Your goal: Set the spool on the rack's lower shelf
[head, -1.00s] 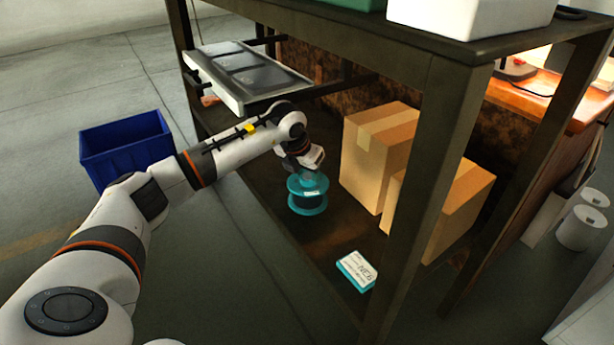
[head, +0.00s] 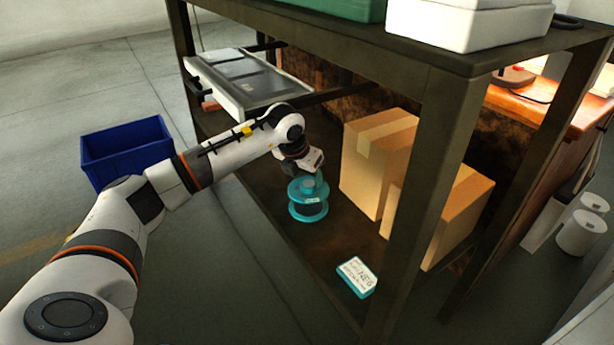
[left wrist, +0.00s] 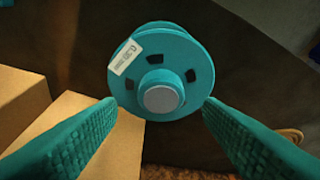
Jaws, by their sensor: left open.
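The teal spool (head: 308,199) stands upright on its flange on the rack's dark lower shelf (head: 325,235), left of the cardboard boxes. In the left wrist view the spool (left wrist: 190,56) shows its round flange, a white label and a grey hub end. My left gripper (head: 314,174) is just above and beside the spool in the head view. In the left wrist view its two teal fingers (left wrist: 160,112) are spread apart, with nothing held between them, and the spool lies beyond their tips. My right gripper is not in view.
Two cardboard boxes (head: 376,165) stand on the shelf to the spool's right. A teal and white labelled box (head: 357,277) lies near the shelf's front. A rack post (head: 418,200) rises in front of the boxes. A blue bin (head: 125,150) stands on the floor at left.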

